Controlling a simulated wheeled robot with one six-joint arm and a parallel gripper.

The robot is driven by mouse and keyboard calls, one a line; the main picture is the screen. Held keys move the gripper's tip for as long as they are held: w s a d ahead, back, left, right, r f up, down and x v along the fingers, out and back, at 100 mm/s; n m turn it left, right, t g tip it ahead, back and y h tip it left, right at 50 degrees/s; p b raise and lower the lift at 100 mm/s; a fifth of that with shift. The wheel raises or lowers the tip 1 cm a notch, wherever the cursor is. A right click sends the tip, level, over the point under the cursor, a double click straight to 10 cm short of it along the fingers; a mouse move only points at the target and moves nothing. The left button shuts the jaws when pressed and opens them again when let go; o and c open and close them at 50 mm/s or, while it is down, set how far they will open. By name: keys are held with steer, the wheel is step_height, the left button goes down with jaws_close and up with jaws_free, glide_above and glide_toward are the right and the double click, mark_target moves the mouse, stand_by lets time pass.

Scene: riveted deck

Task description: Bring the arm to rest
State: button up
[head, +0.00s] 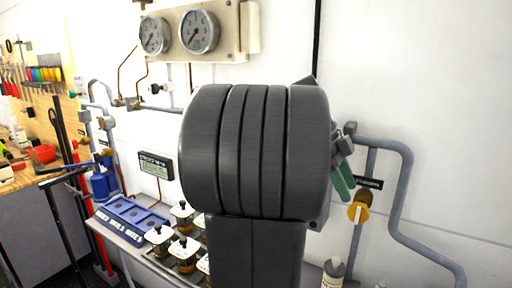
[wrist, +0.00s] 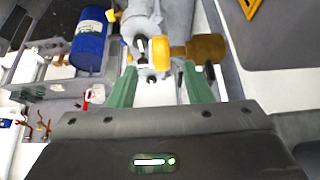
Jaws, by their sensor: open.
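My gripper (wrist: 164,78) is at the bottom of the wrist view, with its two green fingers spread apart. No object is clearly held between them. In the head view my gripper (head: 345,178) is partly hidden behind my dark, raised arm link, with green fingers pointing down at the right. A yellow valve knob (head: 358,212) on the wall pipe shows just below the fingers. In the wrist view a yellow handle with a brass body (wrist: 190,62) appears beyond and between the fingertips. I cannot tell whether they touch it.
Grey pipes (head: 402,200) run along the white wall at right. Two gauges (head: 177,33) sit above. A blue tray (head: 130,216) and several white-capped jars stand at lower left. A bottle (head: 333,272) stands at the bottom. A blue cylinder (wrist: 89,42) shows in the wrist view.

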mark_target(354, 204)
steer(key=x, duration=0.6)
steer(key=shift+s+d+f, duration=0.1)
steer(key=shift+d+f, duration=0.05)
steer(key=shift+f, duration=0.1)
steer(key=shift+r, duration=0.1)
